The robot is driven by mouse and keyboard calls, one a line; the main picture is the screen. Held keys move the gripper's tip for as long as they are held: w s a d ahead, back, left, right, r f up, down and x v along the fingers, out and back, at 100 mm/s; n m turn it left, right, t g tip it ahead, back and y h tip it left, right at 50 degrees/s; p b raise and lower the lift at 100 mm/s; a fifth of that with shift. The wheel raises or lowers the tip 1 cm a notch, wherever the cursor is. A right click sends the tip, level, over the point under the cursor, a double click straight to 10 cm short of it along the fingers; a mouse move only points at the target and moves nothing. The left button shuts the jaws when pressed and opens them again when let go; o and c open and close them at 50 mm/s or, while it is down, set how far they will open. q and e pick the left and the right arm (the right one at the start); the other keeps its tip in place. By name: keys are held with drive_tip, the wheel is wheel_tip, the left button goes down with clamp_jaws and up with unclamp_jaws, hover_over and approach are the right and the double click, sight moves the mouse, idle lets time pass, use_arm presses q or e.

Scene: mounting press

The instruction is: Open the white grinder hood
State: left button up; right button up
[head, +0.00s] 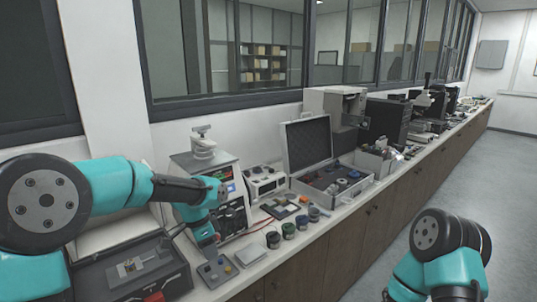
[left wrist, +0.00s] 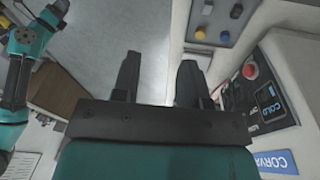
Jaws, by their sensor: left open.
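A pale white panel (head: 112,232), which looks like the grinder hood, stands behind a dark open-topped housing (head: 95,279) at the lower left of the head view. My left arm passes in front of the panel and hides part of it. I cannot tell how the hood is hinged. My left gripper (head: 207,238) is right of the housing, above a small button box (head: 218,272). In the left wrist view its two dark fingers (left wrist: 158,82) are apart with nothing between them. My right arm shows at the lower right; its gripper is not visible.
The mounting press (head: 205,160) stands just behind my left gripper; its red stop button (left wrist: 250,71) is close in the left wrist view. An open foam-lined case (head: 308,146) and several small jars (head: 289,230) are to the right. The floor (head: 480,190) is clear.

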use_arm(q)
drive_tip(key=s+d+f+n+g+h, duration=0.1)
drive_tip(key=s+d+f+n, duration=0.1)
drive_tip(key=s+f, duration=0.5)
drive_tip(key=s+d+f+n+g, duration=0.1)
drive_tip(key=s+d+f+n, duration=0.15)
drive_tip(key=f, duration=0.85)
drive_tip(key=s+a+f+n+t, duration=0.1)
drive_tip(key=s+a+f+n, duration=0.3)
drive_tip(key=s+f, duration=0.3)
drive_tip(key=s+a+f+n+t, duration=0.2)
drive_tip(key=s+a+f+n, duration=0.3)
drive_tip(key=f, duration=0.5)
drive_tip(key=shift+s+f, duration=0.35)
drive_tip(key=shift+s, duration=0.9)
